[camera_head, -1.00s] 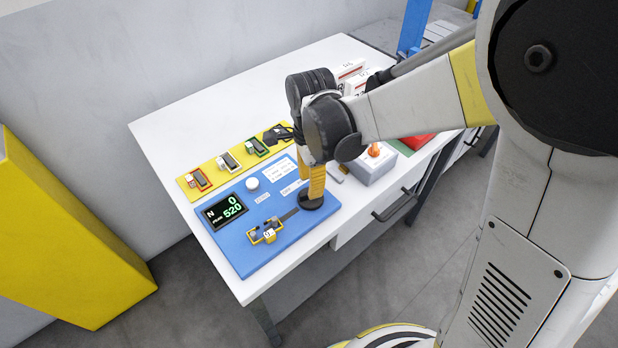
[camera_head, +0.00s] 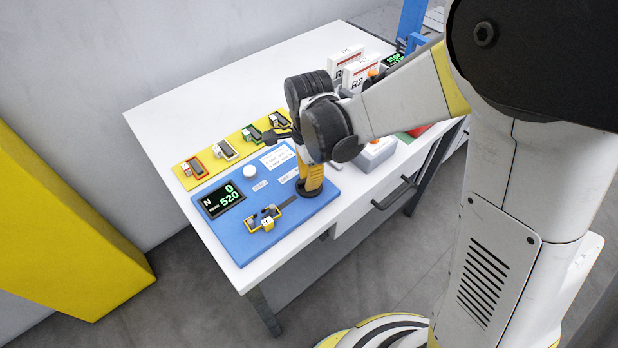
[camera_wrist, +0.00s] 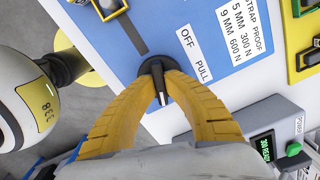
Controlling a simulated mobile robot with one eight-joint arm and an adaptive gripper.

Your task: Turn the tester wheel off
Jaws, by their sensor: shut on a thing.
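In the wrist view the fingertips (camera_wrist: 160,82) close around the wheel's raised grip, which has a white mark. The printed words "OFF" and "PULL" are on white labels (camera_wrist: 194,54) right beside the wheel. In the head view the fingers hide most of the wheel.
A white button (camera_head: 250,172) and a yellow clamp (camera_head: 264,219) are on the panel. A yellow strip (camera_head: 228,150) with several coloured-framed samples lies behind it. The table's back left (camera_head: 200,110) is clear.

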